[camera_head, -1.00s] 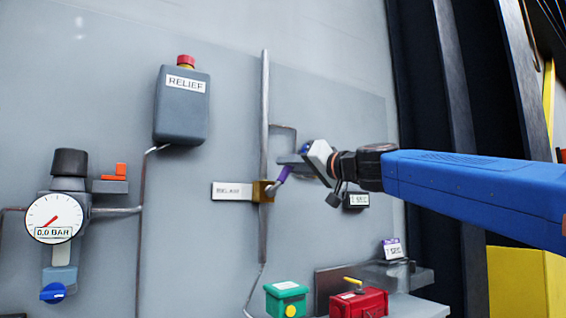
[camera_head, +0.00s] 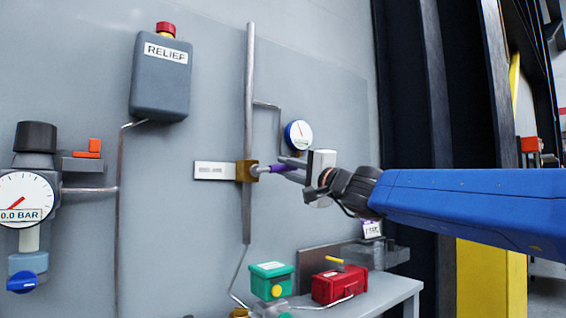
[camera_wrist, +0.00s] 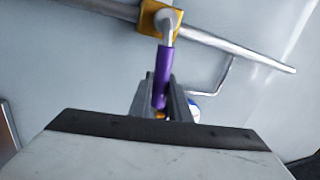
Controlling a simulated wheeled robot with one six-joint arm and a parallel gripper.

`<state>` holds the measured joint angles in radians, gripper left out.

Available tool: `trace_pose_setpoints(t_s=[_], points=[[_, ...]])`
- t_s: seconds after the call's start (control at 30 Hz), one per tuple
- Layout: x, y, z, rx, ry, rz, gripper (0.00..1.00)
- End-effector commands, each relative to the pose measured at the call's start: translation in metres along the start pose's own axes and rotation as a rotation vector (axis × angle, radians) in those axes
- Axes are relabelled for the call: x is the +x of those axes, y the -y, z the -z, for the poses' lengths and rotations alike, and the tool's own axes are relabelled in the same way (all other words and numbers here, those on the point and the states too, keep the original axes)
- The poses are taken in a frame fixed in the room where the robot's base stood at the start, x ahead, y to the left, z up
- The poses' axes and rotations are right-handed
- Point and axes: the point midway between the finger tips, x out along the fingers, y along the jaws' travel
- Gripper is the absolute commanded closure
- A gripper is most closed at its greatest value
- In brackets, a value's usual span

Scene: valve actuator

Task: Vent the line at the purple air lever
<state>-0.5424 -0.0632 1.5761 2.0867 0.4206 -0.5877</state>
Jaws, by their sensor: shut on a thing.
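The purple air lever (camera_head: 278,168) sticks out to the right from a brass valve body (camera_head: 246,171) on the vertical pipe. In the wrist view the purple lever (camera_wrist: 164,66) runs down from the brass body (camera_wrist: 158,18) into my gripper (camera_wrist: 162,108). In the head view my gripper (camera_head: 290,170) reaches the lever from the right, its fingers around the purple sleeve. The fingers are shut on it.
A small round gauge (camera_head: 298,135) is mounted just above my gripper. A grey RELIEF box (camera_head: 161,76) hangs upper left. A larger gauge (camera_head: 22,200) reading 0.0 BAR is at far left. Green (camera_head: 271,279) and red (camera_head: 340,284) boxes stand on a bench below.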

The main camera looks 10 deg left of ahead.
Motion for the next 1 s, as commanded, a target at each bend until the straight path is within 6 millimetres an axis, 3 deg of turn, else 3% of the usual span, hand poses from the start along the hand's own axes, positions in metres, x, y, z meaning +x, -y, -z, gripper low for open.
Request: trace_pose_setpoints(t_s=[0.3,0.83,0.87,0.9,1.0], points=[[-0.003,-0.011,0.0,0.112,-0.031,0.001,1.0],[-0.003,-0.014,-0.001,0.135,-0.037,-0.001,1.0],[-0.003,-0.014,-0.001,0.135,-0.037,-0.001,0.79],[-0.003,-0.014,-0.001,0.134,-0.036,-0.001,0.69],[-0.003,-0.013,-0.001,0.134,-0.036,0.0,0.65]])
